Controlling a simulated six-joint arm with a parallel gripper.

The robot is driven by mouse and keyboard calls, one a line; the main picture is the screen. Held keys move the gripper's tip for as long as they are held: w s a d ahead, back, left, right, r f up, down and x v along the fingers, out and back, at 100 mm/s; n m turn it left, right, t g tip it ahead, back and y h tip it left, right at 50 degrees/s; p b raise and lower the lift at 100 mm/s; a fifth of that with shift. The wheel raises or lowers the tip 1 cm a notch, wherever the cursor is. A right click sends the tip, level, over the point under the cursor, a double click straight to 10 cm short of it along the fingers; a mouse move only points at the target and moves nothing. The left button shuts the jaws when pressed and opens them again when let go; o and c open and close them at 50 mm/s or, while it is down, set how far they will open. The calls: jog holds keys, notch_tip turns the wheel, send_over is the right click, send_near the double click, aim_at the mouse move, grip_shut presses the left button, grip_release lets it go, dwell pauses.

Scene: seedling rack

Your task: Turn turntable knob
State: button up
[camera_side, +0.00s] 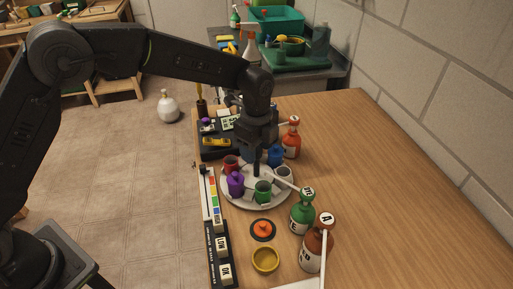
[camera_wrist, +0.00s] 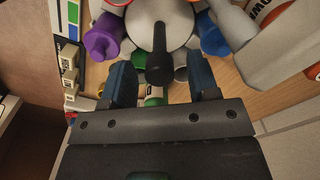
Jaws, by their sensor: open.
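The round pale turntable (camera_side: 228,199) stands on the wooden table in the side view, with several coloured cups or pots around its rim. In the wrist view its pale middle (camera_wrist: 178,14) carries a dark upright knob (camera_wrist: 160,66). My gripper (camera_side: 258,152) is above the turntable, pointing down. In the wrist view my gripper (camera_wrist: 161,80) is open, with one finger on each side of the knob and a visible gap on both sides. My gripper and the cups partly hide the turntable's centre in the side view.
A purple pot (camera_side: 236,184) and a green cup (camera_side: 263,192) are close to my gripper. Green (camera_side: 302,216) and brown (camera_side: 312,250) bottles stand at the right. An orange knob-like piece (camera_side: 262,229) and a yellow bowl (camera_side: 265,260) lie in front. The table's right side is clear.

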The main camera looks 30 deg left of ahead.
jog(key=shift+f, duration=0.25)
jog(key=c, duration=0.9)
